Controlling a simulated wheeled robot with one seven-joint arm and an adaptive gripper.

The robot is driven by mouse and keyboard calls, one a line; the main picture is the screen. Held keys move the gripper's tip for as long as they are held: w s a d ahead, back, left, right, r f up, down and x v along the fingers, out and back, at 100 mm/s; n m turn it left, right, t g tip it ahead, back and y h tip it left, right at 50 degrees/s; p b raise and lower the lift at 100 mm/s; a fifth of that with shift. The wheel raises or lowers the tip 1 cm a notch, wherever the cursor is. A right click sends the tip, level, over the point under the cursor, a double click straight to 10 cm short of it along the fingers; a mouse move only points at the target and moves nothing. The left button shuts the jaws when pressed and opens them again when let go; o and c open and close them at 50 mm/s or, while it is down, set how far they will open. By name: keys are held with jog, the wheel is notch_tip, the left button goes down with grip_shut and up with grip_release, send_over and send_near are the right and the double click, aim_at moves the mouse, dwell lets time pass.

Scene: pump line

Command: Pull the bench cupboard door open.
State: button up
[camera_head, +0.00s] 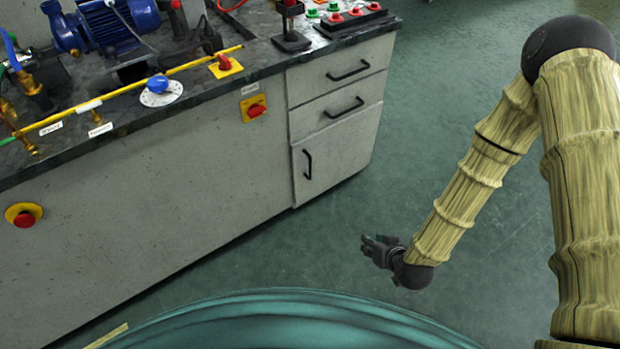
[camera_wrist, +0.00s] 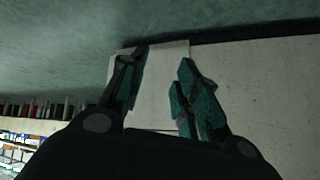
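The bench cupboard door (camera_head: 338,147) is the pale grey panel below two drawers at the bench's right end. It looks shut, and its black upright handle (camera_head: 308,163) is near its left edge. My gripper (camera_head: 368,243) is low over the floor, in front of the door and right of the handle in the head view, apart from both. In the wrist view my gripper (camera_wrist: 163,58) has its two fingers spread with nothing between them. The pale bench front (camera_wrist: 270,85) shows beyond them. I cannot make out the handle there.
Two drawers with black handles, the upper (camera_head: 345,72) and lower (camera_head: 342,107), are above the door. The bench top carries a blue pump (camera_head: 120,25), a yellow pipe (camera_head: 150,84) and red switches. The green floor (camera_head: 440,120) right of the bench is clear.

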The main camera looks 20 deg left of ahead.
jog(key=w+a+f+n+t+y+b, duration=0.2)
jog(key=w+a+f+t+y+b, duration=0.15)
jog(key=w+a+b, duration=0.7)
jog(key=n+t+y+b, duration=0.2)
jog(key=t+y+b, duration=0.15)
jog(key=b, duration=0.85)
send_near(310, 167)
jog(key=shift+f+b+x, duration=0.15)
jog(key=shift+b+x, duration=1)
jog(key=shift+x, duration=1.5)
jog(key=shift+f+b+x, duration=0.1)
jog(key=shift+b+x, duration=1)
jog(key=shift+x, duration=1.55)
jog(key=shift+d, duration=0.15)
jog(key=shift+c, duration=0.2)
grip_shut()
